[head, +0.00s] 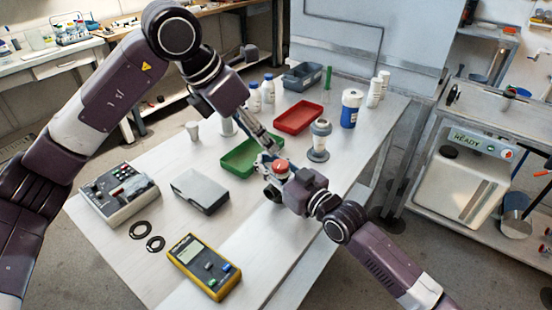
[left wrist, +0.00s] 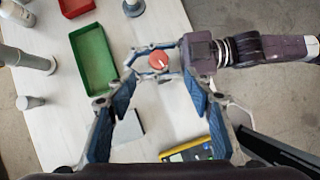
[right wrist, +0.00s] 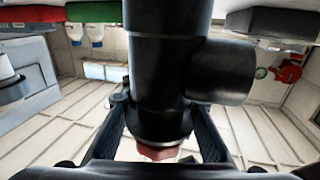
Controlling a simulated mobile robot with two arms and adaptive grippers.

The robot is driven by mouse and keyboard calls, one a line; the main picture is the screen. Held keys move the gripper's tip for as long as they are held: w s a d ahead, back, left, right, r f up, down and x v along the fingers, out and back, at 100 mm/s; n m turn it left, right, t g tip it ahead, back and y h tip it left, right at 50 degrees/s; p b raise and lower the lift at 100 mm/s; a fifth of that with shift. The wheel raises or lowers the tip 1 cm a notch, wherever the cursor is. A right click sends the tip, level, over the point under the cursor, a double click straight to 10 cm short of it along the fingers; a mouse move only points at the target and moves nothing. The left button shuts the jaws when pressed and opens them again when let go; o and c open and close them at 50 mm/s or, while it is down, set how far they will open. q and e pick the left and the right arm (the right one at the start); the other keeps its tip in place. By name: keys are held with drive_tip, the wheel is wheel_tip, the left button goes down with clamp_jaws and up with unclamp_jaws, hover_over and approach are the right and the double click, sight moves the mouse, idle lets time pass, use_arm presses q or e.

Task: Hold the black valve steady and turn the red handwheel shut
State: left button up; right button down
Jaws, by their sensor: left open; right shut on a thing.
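The black valve (right wrist: 158,75) fills the middle of the right wrist view, with a stub out to the right. My right gripper (right wrist: 158,135) is shut on it, a finger on each side. In the head view my right gripper (head: 275,181) holds the valve above the table. The red handwheel (head: 281,168) sits on top; it also shows in the left wrist view (left wrist: 159,62). My left gripper (head: 265,145) comes down from above. In the left wrist view my left gripper (left wrist: 162,88) is open, its fingers spread either side of the handwheel; I see no contact.
A green tray (head: 233,169) and red tray (head: 298,130) lie behind the valve. A grey box (head: 201,205), yellow meter (head: 203,278), black rings (head: 140,230) and control box (head: 120,208) lie left and front. The front right table is clear.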

sight(280, 164)
use_arm(q)
drive_tip(key=shift+g+y, duration=0.4)
drive_tip(key=shift+y, duration=0.1)
drive_tip(key=x, duration=0.7)
drive_tip(key=w+x, duration=0.1)
drive_tip(key=x, duration=0.2)
drive_tip(key=shift+w+d+f, duration=0.1)
drive_tip(key=shift+d, duration=0.35)
drive_tip(key=c, duration=1.2)
drive_tip(key=shift+o, duration=0.2)
drive_tip(key=shift+m, duration=0.3)
